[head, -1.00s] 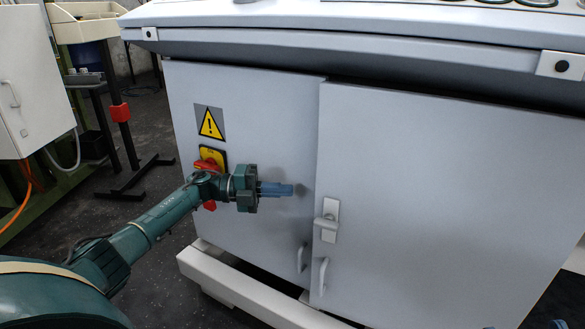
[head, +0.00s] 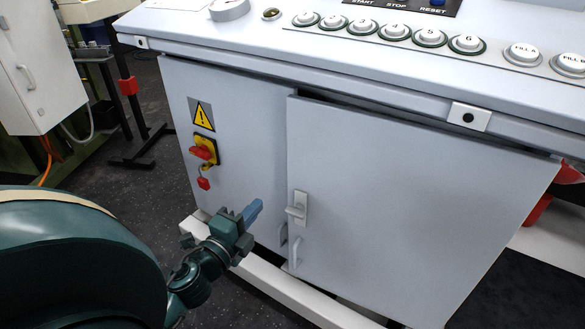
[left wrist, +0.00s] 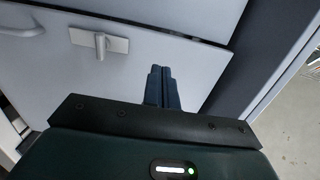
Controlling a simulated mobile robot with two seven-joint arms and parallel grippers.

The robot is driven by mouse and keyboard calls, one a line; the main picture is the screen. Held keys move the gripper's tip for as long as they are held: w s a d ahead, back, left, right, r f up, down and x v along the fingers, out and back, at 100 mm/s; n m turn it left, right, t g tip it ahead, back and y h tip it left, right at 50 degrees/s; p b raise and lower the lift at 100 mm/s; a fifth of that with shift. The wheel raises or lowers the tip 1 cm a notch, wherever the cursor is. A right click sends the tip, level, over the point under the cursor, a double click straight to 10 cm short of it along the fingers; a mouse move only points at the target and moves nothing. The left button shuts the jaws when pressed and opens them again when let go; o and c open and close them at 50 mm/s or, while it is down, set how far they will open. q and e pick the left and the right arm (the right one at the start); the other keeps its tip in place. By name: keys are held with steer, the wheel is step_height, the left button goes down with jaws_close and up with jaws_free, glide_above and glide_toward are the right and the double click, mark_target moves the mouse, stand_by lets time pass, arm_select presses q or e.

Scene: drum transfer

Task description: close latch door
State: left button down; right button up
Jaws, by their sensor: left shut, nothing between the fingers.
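The grey latch door (head: 400,200) is the right-hand front panel of the cabinet. A dark gap shows along its top, and its left edge stands slightly proud of the neighbouring panel, so it looks a little ajar. Its light grey latch handle (head: 297,209) sits on a small plate near the left edge; it also shows in the left wrist view (left wrist: 101,46). My left gripper (head: 254,210) is shut and empty, left of the latch and apart from it. Its blue fingers show together in the left wrist view (left wrist: 161,75). My right gripper is not in view.
The fixed left panel (head: 225,150) carries a warning sign (head: 201,114) and a red-and-yellow switch (head: 204,150). A console top (head: 330,60) with several buttons overhangs the doors. A white base rail (head: 275,283) runs along the bottom front. Dark floor lies to the left.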

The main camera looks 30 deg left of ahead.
mark_target(291, 167)
arm_select(q)
steer(key=w, duration=0.4)
steer(key=w+a, duration=0.1)
steer(key=w, duration=0.7)
steer(key=shift+w+a, duration=0.25)
steer(key=shift+w, duration=0.6)
